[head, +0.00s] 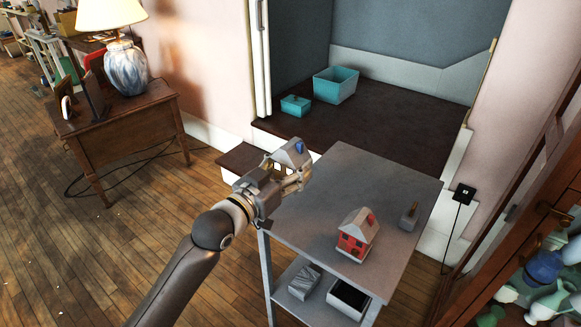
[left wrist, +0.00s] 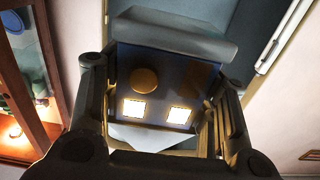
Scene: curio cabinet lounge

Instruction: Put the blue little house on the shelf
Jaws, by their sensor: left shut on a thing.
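The blue little house (head: 291,152) has a grey roof and a blue chimney, and is held in the air over the far left part of a grey side table (head: 330,190). In the left wrist view the house (left wrist: 165,92) shows a dark blue wall, two lit windows and a round yellow disc. My left gripper (head: 290,178) is shut on it, with a finger at each side. A wooden cabinet (head: 470,240) with shelves of vases stands at the right, cut off by the picture edge. My right gripper is not in view.
A red little house (head: 353,241) and a small grey block with a brass piece (head: 409,217) stand on the table. Two boxes sit on its lower shelf (head: 325,305). Teal bins (head: 335,86) stand in the alcove. A lamp (head: 125,68) is on a wooden desk.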

